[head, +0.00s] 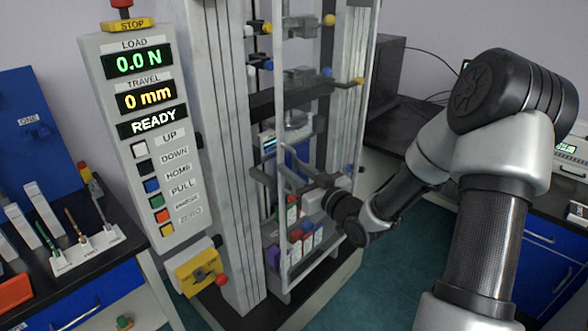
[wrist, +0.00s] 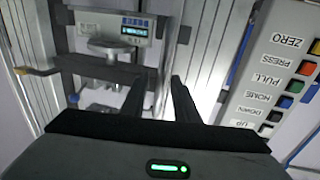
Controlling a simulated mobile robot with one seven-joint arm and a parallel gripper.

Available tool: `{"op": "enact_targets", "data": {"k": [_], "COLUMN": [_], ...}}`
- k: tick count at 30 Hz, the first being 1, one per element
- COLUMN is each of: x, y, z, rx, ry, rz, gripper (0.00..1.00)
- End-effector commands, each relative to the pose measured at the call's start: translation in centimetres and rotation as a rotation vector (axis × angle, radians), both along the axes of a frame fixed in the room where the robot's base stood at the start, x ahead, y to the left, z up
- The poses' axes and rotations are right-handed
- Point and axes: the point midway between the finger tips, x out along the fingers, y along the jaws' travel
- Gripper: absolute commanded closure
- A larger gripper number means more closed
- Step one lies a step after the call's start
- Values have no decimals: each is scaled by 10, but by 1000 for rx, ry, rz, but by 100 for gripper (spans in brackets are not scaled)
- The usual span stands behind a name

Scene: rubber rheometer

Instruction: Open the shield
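The shield is a clear panel in a grey metal frame (head: 280,245) on the front of the test machine. It appears closed across the lower bay, though its see-through pane makes this hard to judge. My gripper (head: 312,190) is at the shield's front, beside its upright bars. In the wrist view my gripper's two dark fingers (wrist: 157,92) stand apart, with a gap between them. A pale upright bar (wrist: 168,62) shows in line with that gap. I cannot tell whether the fingers touch it.
The control panel (head: 145,130) reads 0.0 N, 0 mm and READY, with buttons below and a red stop knob above. A yellow box with a red knob (head: 197,270) sits lower down. Side benches (head: 85,270) flank the machine. Green floor (head: 395,280) is open at right.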

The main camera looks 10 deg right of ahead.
Motion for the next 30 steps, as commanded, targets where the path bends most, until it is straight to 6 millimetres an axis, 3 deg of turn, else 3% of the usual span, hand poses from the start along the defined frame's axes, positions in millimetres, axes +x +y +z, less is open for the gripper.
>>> {"op": "enact_targets", "data": {"k": [6, 11, 23, 30], "x": [0, 0, -5, -32], "y": [0, 0, -6, -35], "z": [0, 0, 0, 1], "rx": [0, 0, -2, -4], "ry": [0, 0, 0, 1], "rz": [0, 0, 12, 96], "gripper": [74, 100, 100, 100]}}
